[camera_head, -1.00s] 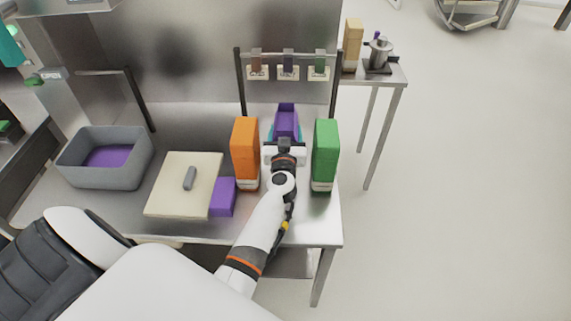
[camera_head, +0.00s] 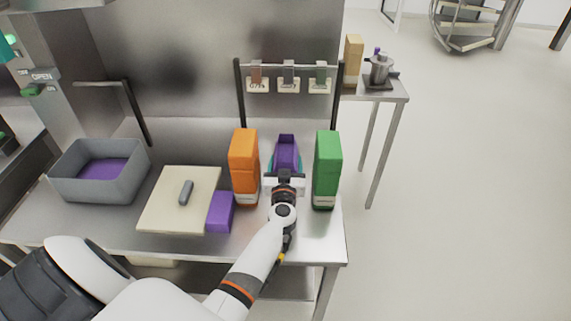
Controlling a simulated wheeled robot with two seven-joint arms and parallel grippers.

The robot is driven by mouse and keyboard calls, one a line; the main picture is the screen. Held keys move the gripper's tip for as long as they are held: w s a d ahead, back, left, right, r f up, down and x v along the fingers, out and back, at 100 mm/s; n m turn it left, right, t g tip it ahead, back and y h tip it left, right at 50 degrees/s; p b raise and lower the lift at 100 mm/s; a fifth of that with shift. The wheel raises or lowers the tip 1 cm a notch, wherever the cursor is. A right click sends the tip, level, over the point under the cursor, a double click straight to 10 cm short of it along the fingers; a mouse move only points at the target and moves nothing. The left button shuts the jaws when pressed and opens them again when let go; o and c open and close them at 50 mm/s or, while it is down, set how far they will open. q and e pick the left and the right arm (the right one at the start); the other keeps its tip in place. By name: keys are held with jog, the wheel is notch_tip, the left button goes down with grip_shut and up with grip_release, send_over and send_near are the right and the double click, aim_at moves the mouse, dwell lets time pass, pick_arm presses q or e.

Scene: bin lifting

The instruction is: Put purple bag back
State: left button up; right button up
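The purple bag (camera_head: 286,148) is upright between the orange box and the green box, toward the back of the steel table. My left gripper (camera_head: 286,166) is at the near side of the bag, with teal fingertips on its left and right sides. It looks shut on the bag. The gripper body hides the bag's lower part, so I cannot tell whether the bag touches the table. My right gripper is not in view.
The orange box (camera_head: 244,165) and green box (camera_head: 327,168) flank the bag closely. A cutting board (camera_head: 160,205), a purple block (camera_head: 220,211) and a grey bin (camera_head: 70,183) lie to the left. A rack (camera_head: 288,66) with labelled tags stands behind.

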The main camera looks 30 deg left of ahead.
pick_arm(q)
jog(key=o, duration=0.3)
jog(key=shift+o, duration=0.2)
jog(key=shift+r, duration=0.15)
jog(key=v, duration=1.2)
